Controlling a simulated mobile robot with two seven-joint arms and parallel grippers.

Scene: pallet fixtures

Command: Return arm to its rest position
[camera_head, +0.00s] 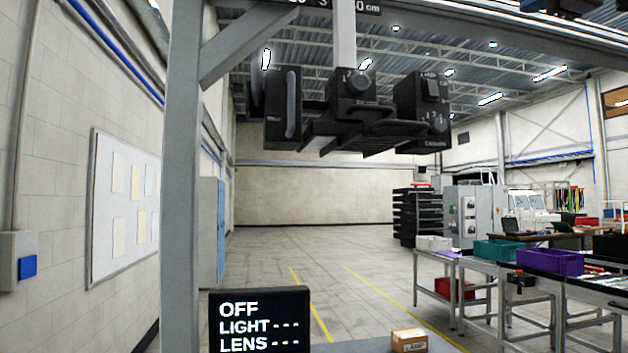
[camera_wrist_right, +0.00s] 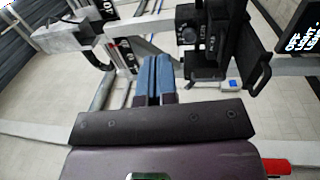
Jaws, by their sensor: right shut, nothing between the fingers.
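My right gripper (camera_wrist_right: 153,66) shows in the right wrist view, with its two blue fingers together and nothing between them. The fingers point away over the pale floor and touch no object that I can make out. In that view, a black unit with a dial (camera_wrist_right: 190,36) is beyond and to the right of the fingers. I cannot pick out the right gripper with certainty in the head view. My left gripper does not show clearly in either view.
A black unit with handles and a dial (camera_head: 360,112) hangs from a grey frame (camera_head: 181,180). A display reading OFF (camera_head: 259,320) stands below, near a small cardboard box (camera_head: 409,341). Tables with a teal bin (camera_head: 497,250) and a purple bin (camera_head: 550,262) are at right.

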